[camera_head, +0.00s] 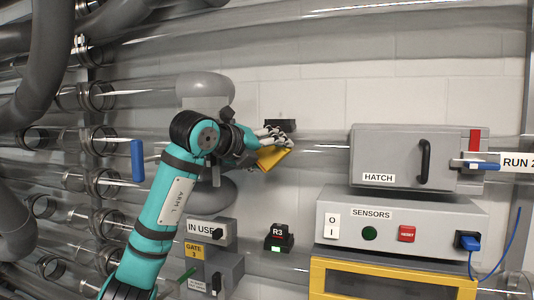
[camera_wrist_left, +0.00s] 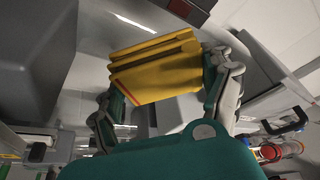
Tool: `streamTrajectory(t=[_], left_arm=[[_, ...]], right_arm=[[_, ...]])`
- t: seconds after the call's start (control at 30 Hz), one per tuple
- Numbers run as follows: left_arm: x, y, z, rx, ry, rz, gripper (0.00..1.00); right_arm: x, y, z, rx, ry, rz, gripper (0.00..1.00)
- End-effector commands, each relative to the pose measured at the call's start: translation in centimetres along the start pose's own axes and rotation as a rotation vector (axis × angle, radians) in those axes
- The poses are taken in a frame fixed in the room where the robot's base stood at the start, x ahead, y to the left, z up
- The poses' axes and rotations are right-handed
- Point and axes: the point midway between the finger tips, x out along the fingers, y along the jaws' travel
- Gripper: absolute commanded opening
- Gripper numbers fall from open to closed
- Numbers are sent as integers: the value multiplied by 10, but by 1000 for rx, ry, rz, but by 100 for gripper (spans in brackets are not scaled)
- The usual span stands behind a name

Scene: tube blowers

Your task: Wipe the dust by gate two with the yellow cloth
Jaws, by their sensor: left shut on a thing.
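My left gripper (camera_head: 272,140) is shut on the yellow cloth (camera_head: 272,158), in front of the clear tubes on the white wall. In the left wrist view the folded yellow cloth (camera_wrist_left: 155,68) sits between the two fingers, with a red stripe near its left edge. I cannot make out any dust; the cloth and hand cover part of the tube behind. No label for gate two is readable; a yellow label (camera_head: 194,252) at lower left seems to read "GATE 3". My right gripper is not in view.
A small dark block (camera_head: 280,125) is just behind the hand. A black R3 device (camera_head: 279,238) sits below. A blue handle (camera_head: 137,160) is at left.

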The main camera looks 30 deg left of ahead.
Motion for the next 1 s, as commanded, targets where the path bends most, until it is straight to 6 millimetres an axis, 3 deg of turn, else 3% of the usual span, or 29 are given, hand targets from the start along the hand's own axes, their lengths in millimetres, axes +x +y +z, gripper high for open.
streamTrajectory(t=[0.27,1.0], left_arm=[[2,-3,-2,1,1,-1,54],[15,-38,-33,1,1,-2,54]], right_arm=[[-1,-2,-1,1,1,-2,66],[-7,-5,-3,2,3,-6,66]])
